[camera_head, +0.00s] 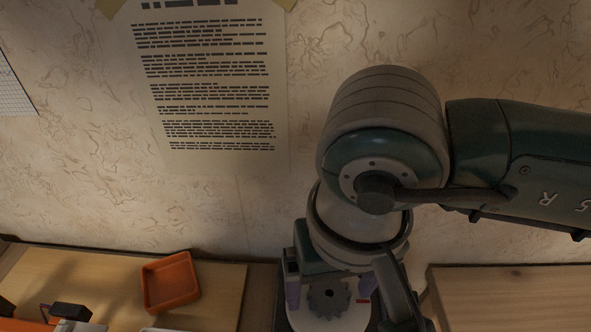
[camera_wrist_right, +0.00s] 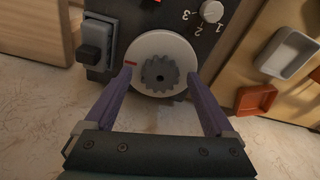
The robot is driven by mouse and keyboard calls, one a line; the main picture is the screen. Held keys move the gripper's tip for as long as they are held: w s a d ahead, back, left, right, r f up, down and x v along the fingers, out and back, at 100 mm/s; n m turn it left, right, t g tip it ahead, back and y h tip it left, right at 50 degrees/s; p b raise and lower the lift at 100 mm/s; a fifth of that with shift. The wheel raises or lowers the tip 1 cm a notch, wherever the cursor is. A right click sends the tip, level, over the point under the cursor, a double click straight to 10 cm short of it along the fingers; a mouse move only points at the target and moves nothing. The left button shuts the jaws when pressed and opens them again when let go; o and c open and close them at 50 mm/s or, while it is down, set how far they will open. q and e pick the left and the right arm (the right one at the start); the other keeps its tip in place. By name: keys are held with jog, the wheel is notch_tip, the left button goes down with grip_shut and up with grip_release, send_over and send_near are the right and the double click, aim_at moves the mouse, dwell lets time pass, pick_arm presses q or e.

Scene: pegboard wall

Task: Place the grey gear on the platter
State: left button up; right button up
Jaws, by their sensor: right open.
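The grey gear (camera_head: 328,299) is a toothed disc with a dark centre hole. It lies flat over the round white platter (camera_head: 308,319) and appears to rest on it, in the lower part of the disc in the right wrist view (camera_wrist_right: 160,74). The platter (camera_wrist_right: 150,42) has a red mark at its left edge there. My right gripper (camera_wrist_right: 160,76) is open, with its purple fingers on either side of the gear and gaps between. In the head view my right gripper (camera_head: 328,294) comes down over the platter, partly hiding it. My left gripper is not seen.
The platter sits on a dark unit with a numbered knob (camera_wrist_right: 211,11) and a grey switch (camera_wrist_right: 97,42). An orange-red tray (camera_head: 170,282) and a grey tray (camera_wrist_right: 288,53) lie on a wooden board. A wooden block (camera_head: 510,295) stands right of the unit.

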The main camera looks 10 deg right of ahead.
aim_at(334, 310)
notch_tip(334, 310, up, 12)
jog(key=s+p, duration=0.1)
jog(key=shift+s, duration=0.2)
dwell(0.4)
